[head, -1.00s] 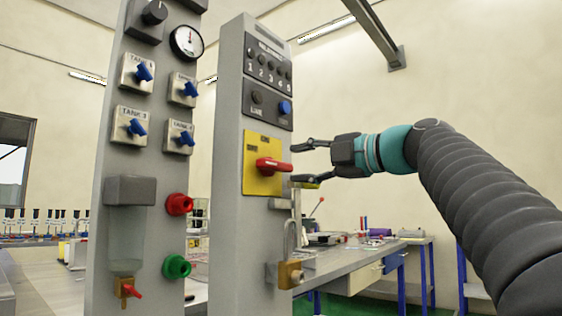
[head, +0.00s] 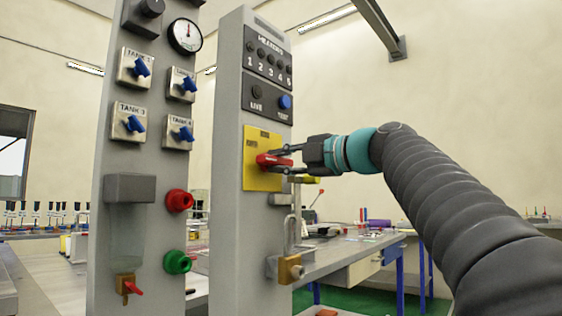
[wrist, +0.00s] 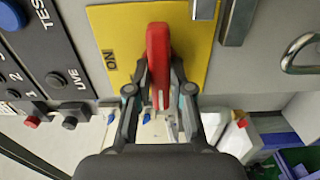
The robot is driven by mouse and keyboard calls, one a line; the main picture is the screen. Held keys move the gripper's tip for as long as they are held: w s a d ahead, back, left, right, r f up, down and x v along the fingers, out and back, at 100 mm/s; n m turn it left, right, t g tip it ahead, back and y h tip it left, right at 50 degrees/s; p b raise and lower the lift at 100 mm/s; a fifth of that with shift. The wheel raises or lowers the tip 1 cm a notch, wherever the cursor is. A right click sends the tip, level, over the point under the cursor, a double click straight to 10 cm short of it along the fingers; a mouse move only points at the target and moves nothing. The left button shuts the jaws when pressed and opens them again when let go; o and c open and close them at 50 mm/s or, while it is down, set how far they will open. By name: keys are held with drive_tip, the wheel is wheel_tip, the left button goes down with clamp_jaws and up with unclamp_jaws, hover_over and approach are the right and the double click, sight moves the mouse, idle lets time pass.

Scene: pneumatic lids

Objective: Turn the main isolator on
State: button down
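The main isolator is a yellow plate (head: 257,180) with a red handle (head: 272,160) on the front of the right-hand grey column. The handle lies roughly level, its free end to the right in the head view. In the wrist view the red handle (wrist: 159,60) points down the picture, and the word ON shows on the yellow plate (wrist: 112,25) to its left. My gripper (head: 284,160) is at the handle, one finger on each side. In the wrist view my gripper (wrist: 162,78) looks closed onto the handle, with the fingertips close to the plate.
A brass padlock (head: 290,268) hangs on a hasp below the isolator. A dark panel with a blue button (head: 285,102) sits above it. The left column carries blue valves, a gauge (head: 186,36) and red (head: 178,201) and green knobs. A workbench (head: 350,250) stands behind.

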drive_tip(key=shift+m, duration=0.4)
drive_tip(key=m+b, duration=0.1)
drive_tip(key=m, duration=0.2)
drive_tip(key=shift+f, duration=0.1)
drive_tip(key=m, duration=0.9)
drive_tip(key=shift+m, duration=0.4)
drive_tip(key=m, duration=0.4)
drive_tip(key=shift+p, duration=0.4)
drive_tip(key=shift+m, duration=0.3)
drive_tip(key=c, duration=1)
unclamp_jaws()
drive_tip(key=shift+c, duration=0.2)
